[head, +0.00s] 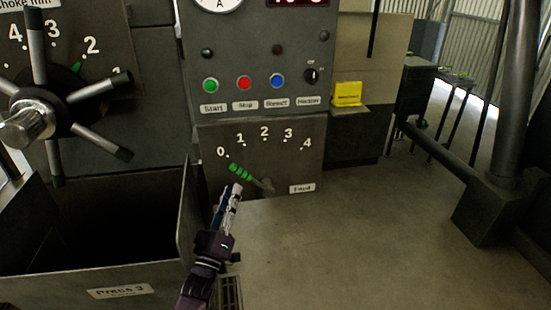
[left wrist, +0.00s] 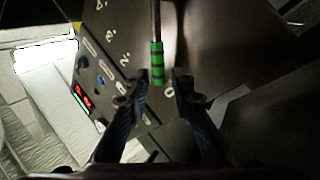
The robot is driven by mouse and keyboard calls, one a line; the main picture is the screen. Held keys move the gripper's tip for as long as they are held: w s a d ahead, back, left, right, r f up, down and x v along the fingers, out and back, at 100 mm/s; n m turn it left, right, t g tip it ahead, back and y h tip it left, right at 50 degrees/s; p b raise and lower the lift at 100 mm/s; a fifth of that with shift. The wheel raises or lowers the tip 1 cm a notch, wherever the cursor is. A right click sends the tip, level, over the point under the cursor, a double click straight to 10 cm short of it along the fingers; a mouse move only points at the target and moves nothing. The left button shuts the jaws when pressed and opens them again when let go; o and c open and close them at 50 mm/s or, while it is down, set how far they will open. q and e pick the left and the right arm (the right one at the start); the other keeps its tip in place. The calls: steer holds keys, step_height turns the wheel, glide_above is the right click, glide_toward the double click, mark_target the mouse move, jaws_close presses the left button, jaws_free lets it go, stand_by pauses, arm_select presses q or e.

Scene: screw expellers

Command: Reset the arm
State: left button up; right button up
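My left gripper (head: 236,190) is in front of the lower panel, just below the green-handled feed lever (head: 241,173). The lever points up and left, close to the 0 mark of its dial. In the left wrist view the gripper (left wrist: 163,82) is open, with a dark finger on each side. The green handle (left wrist: 157,62) shows between and just beyond the fingertips, with a visible gap on either side. I see no clear contact with it. My right gripper is in neither view.
A panel with green, red and blue buttons (head: 244,83) is above the dial. A spoked handwheel (head: 35,120) and an open bin labelled Press 3 (head: 120,292) are at left. A yellow box (head: 348,94) sits on a ledge. The floor (head: 370,240) at right is clear.

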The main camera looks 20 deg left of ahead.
arm_select(q)
steer(key=s+d+f+m+g+h, duration=0.1)
steer(key=s+d+f+m+g, duration=0.2)
steer(key=f, duration=0.9)
steer(key=s+d+f+m+g+h, duration=0.1)
steer(key=s+d+f+g, duration=0.25)
steer(key=f, duration=0.95)
steer(key=s+d+f+m+g+h, duration=0.15)
steer(key=s+f+g, duration=0.3)
steer(key=f, duration=0.75)
steer(key=s+d+f+m+g, duration=0.2)
steer(key=s+f+g, duration=0.1)
steer(key=s+f, duration=0.6)
steer(key=s+d+f+m+g, duration=0.25)
steer(key=s+f, duration=0.45)
steer(key=s, duration=0.4)
steer(key=s+f+m+g, duration=0.1)
steer(key=s+f+g, duration=0.1)
steer(key=s, duration=0.8)
steer(key=s+d+f+m+g, duration=0.1)
steer(key=s+f+g, duration=0.2)
steer(key=s, duration=0.7)
steer(key=shift+f, duration=0.75)
